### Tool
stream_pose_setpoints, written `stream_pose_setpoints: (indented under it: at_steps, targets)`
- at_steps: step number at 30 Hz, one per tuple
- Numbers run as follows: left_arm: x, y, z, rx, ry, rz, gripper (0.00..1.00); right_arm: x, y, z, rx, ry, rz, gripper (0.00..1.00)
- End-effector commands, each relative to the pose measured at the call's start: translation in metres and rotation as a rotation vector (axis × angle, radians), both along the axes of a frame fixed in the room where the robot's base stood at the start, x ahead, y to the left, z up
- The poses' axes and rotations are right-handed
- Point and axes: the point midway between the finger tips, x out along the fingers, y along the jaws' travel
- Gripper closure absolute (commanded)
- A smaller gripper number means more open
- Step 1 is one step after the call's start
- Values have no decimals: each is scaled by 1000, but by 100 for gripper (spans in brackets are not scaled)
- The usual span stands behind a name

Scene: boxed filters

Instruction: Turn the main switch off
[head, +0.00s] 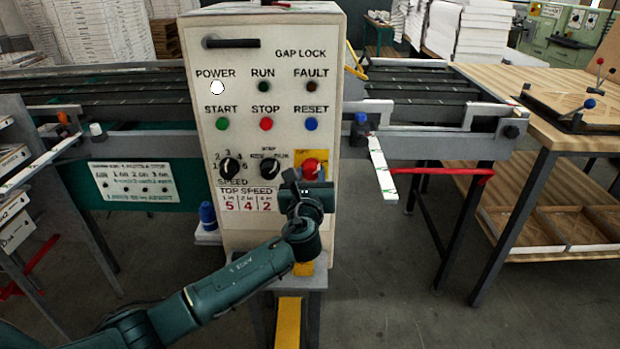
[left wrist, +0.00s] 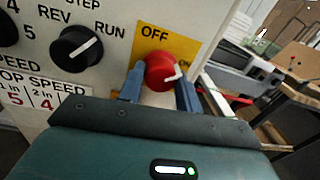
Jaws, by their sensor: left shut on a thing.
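The main switch is a red rotary knob (head: 311,167) on a yellow plate, at the lower right of the white control box (head: 265,60). In the left wrist view the knob (left wrist: 160,71) has a white mark towards its right side. The word OFF shows above it and part of ON to its right. My left gripper (head: 309,180) is at the knob in the head view. In the left wrist view its two blue fingers (left wrist: 160,82) stand on either side of the knob, shut on it. The POWER lamp (head: 217,87) is lit white. My right gripper is not in view.
A black selector knob (head: 270,171) and a speed knob (head: 229,170) sit left of the switch. START, STOP and RESET buttons are above. Conveyor beds flank the box. A white strip (head: 381,170) hangs at the right, and a wooden table (head: 520,95) stands further right.

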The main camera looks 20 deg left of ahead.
Motion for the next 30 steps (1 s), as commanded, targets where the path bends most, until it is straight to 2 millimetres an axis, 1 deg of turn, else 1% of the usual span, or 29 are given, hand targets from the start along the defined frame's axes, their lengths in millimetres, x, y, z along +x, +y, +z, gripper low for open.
stream_pose_setpoints:
  at_steps: [15,24,30]
  targets:
    - [1,0,0,-476,-143,-2,89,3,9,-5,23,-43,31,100]
    - [1,0,0,-750,-223,-2,89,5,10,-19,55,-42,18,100]
    - [1,-1,0,-927,-274,-3,89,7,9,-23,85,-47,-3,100]
